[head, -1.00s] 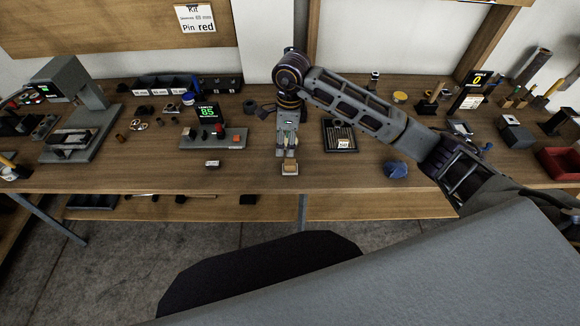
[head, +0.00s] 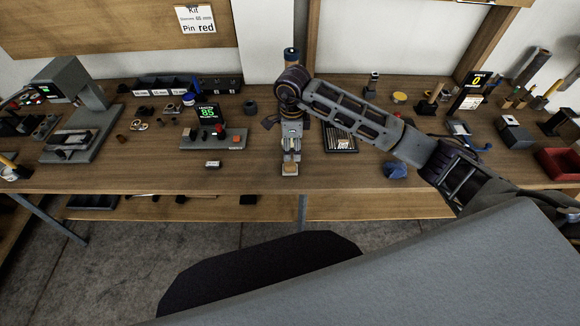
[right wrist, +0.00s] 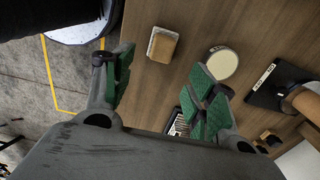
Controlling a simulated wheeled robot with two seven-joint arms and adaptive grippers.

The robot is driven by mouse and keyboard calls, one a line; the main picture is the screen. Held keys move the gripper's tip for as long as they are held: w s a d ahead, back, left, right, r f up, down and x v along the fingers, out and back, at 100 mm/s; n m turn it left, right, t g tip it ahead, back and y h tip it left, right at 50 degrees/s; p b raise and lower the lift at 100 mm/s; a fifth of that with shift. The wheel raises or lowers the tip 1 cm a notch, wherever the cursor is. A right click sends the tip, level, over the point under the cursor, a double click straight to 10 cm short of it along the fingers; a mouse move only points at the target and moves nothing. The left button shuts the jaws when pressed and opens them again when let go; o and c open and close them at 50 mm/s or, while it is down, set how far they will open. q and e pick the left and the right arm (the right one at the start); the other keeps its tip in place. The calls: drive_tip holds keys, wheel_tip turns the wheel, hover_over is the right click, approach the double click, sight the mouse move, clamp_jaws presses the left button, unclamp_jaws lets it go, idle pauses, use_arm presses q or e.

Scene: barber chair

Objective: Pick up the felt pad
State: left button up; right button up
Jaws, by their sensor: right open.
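A small tan block with a paler side, which looks like the felt pad (head: 290,169), lies on the bench near its front edge. In the right wrist view the felt pad (right wrist: 162,45) shows whole, beyond the fingertips and in line with the gap between them. My right gripper (head: 291,151) is just behind and above the pad in the head view, pointing down. In the right wrist view the green-padded fingers of my right gripper (right wrist: 163,88) are spread apart with nothing between them. My left gripper is not in view.
A round, pale disc (right wrist: 222,63) lies near the pad, beside one finger. A dark tray (head: 340,138) is right of the gripper. A small light block (head: 212,164) and a grey fixture (head: 213,141) are to the left. A blue lump (head: 396,170) lies to the right.

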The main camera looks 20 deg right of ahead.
sight(290, 163)
wheel_tip(290, 163, down, 5)
drive_tip(key=shift+r, duration=0.2)
drive_tip(key=shift+f, duration=0.25)
drive_tip(key=f, duration=0.1)
drive_tip(key=f+p, duration=0.1)
drive_tip(key=f, duration=0.1)
drive_tip(key=shift+w+a+f, duration=0.15)
drive_tip(key=shift+a, duration=0.1)
drive_tip(key=shift+f, duration=0.8)
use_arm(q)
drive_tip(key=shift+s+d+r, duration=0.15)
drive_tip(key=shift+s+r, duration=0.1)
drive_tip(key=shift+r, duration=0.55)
use_arm(e)
drive_tip(key=c, duration=1.1)
